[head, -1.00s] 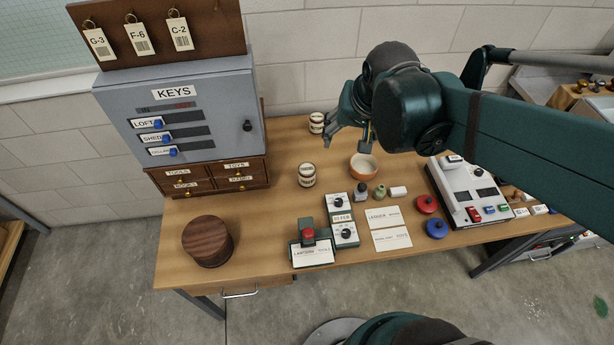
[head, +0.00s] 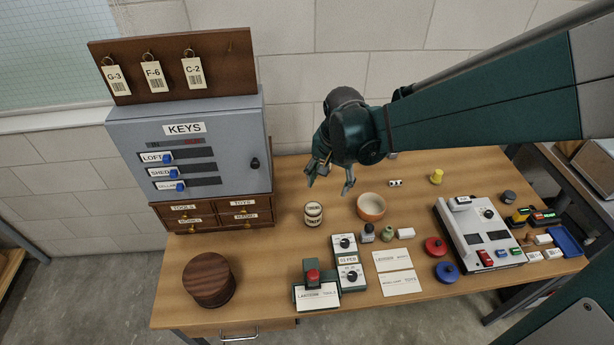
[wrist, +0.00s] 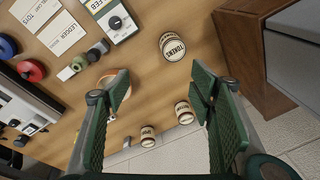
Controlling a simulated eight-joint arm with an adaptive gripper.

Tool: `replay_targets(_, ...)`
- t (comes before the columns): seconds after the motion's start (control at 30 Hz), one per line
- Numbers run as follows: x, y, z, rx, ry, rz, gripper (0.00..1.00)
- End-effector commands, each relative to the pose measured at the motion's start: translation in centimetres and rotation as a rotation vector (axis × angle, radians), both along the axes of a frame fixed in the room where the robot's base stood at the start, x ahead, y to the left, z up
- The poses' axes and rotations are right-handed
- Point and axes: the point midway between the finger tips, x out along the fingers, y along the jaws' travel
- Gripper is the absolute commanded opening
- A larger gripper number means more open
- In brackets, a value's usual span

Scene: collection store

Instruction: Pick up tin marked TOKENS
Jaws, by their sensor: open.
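The tin marked TOKENS (head: 313,214), cream with dark bands, stands upright on the wooden table (head: 285,250), right of the drawer cabinet. In the wrist view the tin (wrist: 172,46) shows its TOKENS label beyond my fingertips, between their lines. My gripper (head: 330,184) is open and empty, above and behind the tin in the head view, and not touching it. In the wrist view both fingers of my gripper (wrist: 162,88) are spread wide. Two similar tins, one (wrist: 148,136) and another (wrist: 184,112), stand near the table's back edge; their labels are too small to read.
The grey KEYS cabinet (head: 190,145) and drawers (head: 215,214) rise left of the tin. An orange bowl (head: 371,207) stands to its right. A dial box (head: 347,262) and a red-buttoned LANTERN TOOLS device (head: 316,293) are in front. Bare table lies left of the tin.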

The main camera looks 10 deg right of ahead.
Motion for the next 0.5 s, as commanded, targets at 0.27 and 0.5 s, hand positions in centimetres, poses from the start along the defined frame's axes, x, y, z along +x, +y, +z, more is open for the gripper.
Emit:
replay_targets(0.27,2.1,1.5,-4.3,0.004,0.066,-0.079,0.54)
replay_targets(0.5,3.5,2.9,-8.2,0.003,0.121,-0.148,0.54)
